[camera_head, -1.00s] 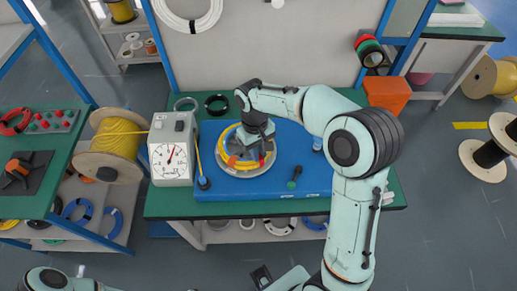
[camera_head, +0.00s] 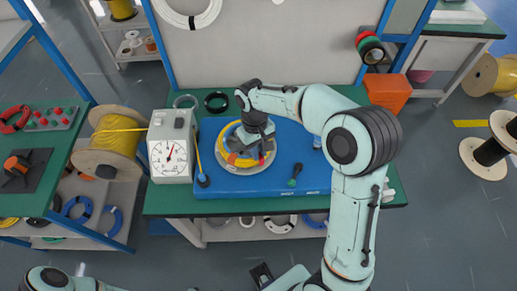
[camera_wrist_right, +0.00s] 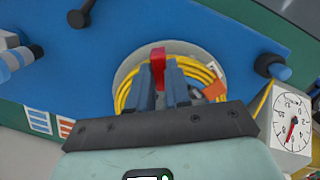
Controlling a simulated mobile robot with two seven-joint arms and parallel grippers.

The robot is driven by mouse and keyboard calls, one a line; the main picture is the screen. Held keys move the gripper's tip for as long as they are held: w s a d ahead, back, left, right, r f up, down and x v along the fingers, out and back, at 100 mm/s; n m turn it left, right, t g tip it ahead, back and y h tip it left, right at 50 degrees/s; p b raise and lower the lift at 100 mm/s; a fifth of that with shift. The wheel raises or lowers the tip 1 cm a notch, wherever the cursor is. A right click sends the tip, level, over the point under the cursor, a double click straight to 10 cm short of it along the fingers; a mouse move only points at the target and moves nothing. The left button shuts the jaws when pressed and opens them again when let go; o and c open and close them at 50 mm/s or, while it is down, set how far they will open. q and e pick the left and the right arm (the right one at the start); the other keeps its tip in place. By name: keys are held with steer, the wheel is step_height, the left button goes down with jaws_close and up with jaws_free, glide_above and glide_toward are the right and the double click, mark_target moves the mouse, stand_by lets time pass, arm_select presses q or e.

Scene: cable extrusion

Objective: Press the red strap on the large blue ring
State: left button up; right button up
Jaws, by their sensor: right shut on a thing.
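My right gripper (camera_head: 256,140) is over the coil of yellow cable (camera_head: 229,153) on the blue board (camera_head: 295,148). In the right wrist view its two fingers (camera_wrist_right: 165,87) are shut on a red strap (camera_wrist_right: 158,68), which stands up between them. The yellow cable (camera_wrist_right: 124,92) curves around both sides of the fingers on a round grey plate (camera_wrist_right: 125,70). The fingers hide part of the coil. No large blue ring shows at the gripper; blue coils (camera_head: 77,208) lie on a shelf at the left.
A dial gauge box (camera_head: 170,165) stands left of the board. An orange bin (camera_head: 387,92) is at the back right. The board's right part is mostly clear.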

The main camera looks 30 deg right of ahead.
steer(key=shift+s+f, duration=0.1)
steer(key=shift+f, duration=0.25)
stand_by(0.8)
steer(key=o, duration=0.9)
steer(key=shift+r, duration=0.1)
steer(key=shift+r+p, duration=1.2)
steer(key=shift+r, duration=0.65)
arm_select(q)
steer(key=w+r+p, duration=0.2)
steer(key=w+r, duration=0.2)
steer(key=r, duration=0.2)
arm_select(e)
step_height(320, 180, up, 4)
steer(key=shift+r, duration=0.1)
